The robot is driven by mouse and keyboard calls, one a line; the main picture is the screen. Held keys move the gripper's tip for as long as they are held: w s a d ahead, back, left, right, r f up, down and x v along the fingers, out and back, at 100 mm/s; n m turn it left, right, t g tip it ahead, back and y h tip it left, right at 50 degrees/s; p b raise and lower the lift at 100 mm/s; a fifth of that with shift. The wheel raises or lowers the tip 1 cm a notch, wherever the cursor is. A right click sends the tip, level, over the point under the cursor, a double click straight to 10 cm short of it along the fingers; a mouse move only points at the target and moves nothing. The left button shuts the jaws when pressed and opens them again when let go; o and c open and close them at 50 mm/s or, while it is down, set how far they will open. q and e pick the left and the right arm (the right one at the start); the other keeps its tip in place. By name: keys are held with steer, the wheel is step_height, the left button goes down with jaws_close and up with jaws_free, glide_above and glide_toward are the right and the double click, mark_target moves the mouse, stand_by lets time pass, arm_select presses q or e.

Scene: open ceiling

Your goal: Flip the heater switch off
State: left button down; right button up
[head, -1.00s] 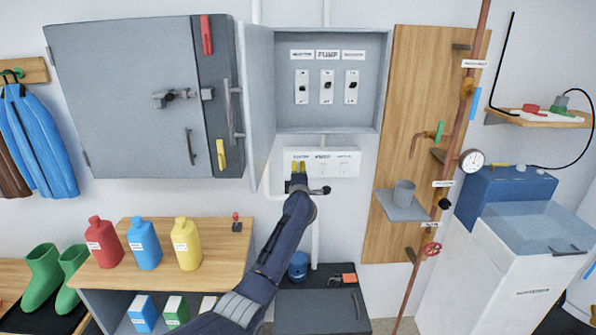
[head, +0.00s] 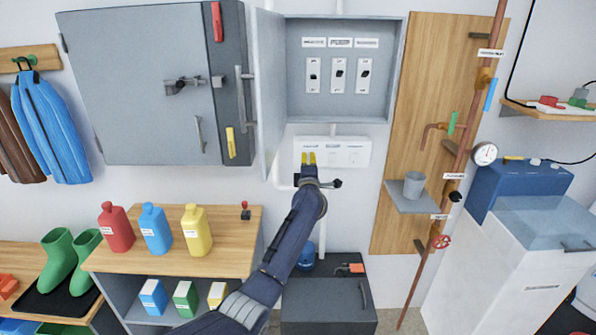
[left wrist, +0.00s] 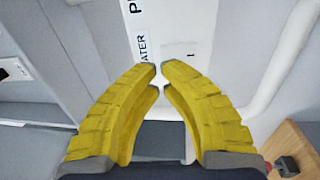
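A white panel (head: 350,154) with a row of small labels is fixed to the wall under the open grey box. In the left wrist view a label ending in "ATER" (left wrist: 143,47) shows on this panel, turned sideways. A small dark mark (left wrist: 191,53) sits beside it. My left gripper (head: 309,158) is in front of the panel's left part. Its yellow fingers (left wrist: 160,72) are drawn together, tips almost meeting, with nothing seen between them. They cover part of the panel, and I cannot tell if they touch it. My right gripper is out of view.
The open grey box (head: 397,75) above holds three switches (head: 338,75); its door (head: 270,95) stands out on the left. A bench (head: 235,255) with bottles is lower left. A wooden board (head: 408,120) with a copper pipe (head: 466,150) is at right.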

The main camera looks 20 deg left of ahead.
arm_select(q)
steer(key=r+v, duration=0.1)
steer(key=v, duration=0.9)
steer(key=shift+s+r, duration=0.3)
steer(key=shift+r, duration=0.1)
